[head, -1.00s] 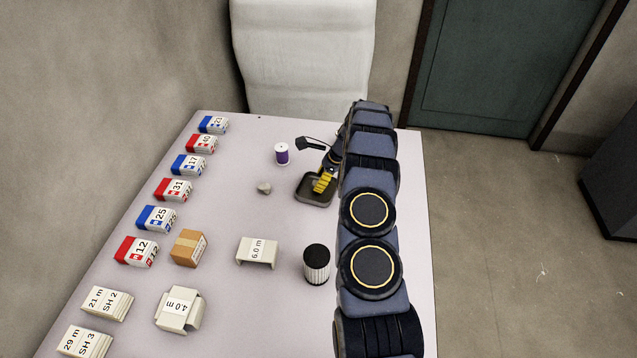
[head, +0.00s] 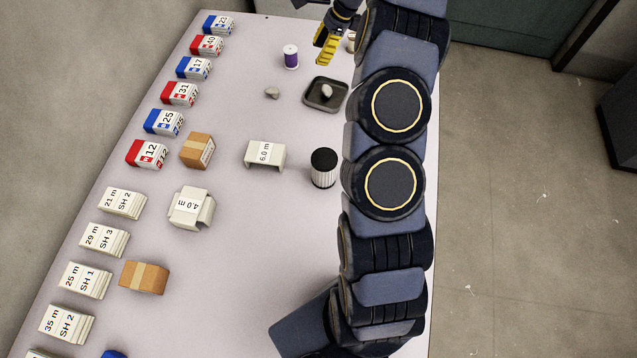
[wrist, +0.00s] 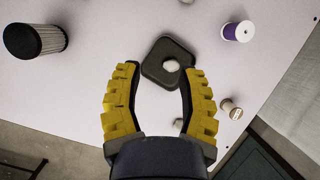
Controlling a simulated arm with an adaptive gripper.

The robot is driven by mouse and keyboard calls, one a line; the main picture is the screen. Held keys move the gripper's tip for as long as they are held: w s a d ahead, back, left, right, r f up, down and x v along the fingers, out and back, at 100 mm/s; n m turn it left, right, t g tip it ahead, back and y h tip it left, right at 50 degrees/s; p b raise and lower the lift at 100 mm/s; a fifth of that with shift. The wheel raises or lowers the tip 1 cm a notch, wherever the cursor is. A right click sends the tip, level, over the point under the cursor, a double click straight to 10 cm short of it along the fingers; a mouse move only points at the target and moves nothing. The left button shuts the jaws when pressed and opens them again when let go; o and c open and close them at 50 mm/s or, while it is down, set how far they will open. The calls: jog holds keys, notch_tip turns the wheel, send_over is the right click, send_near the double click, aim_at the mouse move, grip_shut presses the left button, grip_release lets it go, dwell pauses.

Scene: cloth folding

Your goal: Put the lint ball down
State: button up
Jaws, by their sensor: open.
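A pale lint ball (head: 327,91) rests in the small dark square tray (head: 312,104) on the table. In the wrist view the lint ball (wrist: 171,65) lies in the tray (wrist: 153,73), beyond my yellow fingertips. A second greyish lint ball (head: 272,92) lies on the bare table left of the tray. My gripper (head: 327,47) is open and empty, above and behind the tray in the head view.
A purple spool (head: 291,57) stands behind the tray. A black-topped ribbed cylinder (head: 323,168) stands in front of it. A white bracket marked 6.0 m (head: 265,155), cardboard boxes (head: 197,150) and rows of labelled packs (head: 163,122) fill the left side. The table's middle front is clear.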

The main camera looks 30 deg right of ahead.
jog(key=s+a+r+n+g, duration=0.1)
jog(key=s+a+r+n, duration=0.5)
jog(key=a, duration=0.4)
jog(key=s+a+r+n+g, duration=0.2)
jog(key=s+a+r+n, duration=0.4)
jog(key=a, duration=0.3)
jog(key=s+a+n+h, duration=0.2)
jog(key=s+n, duration=0.3)
jog(key=s, duration=0.6)
jog(key=s+a+r+n+g+h, duration=0.1)
jog(key=s+a+n, duration=0.1)
jog(key=s+n, duration=0.4)
jog(key=s, duration=0.5)
jog(key=shift+a+h, duration=0.3)
jog(key=shift+h, duration=0.1)
jog(key=o, duration=0.4)
jog(key=shift+s+r, duration=0.1)
jog(key=shift+o, duration=0.2)
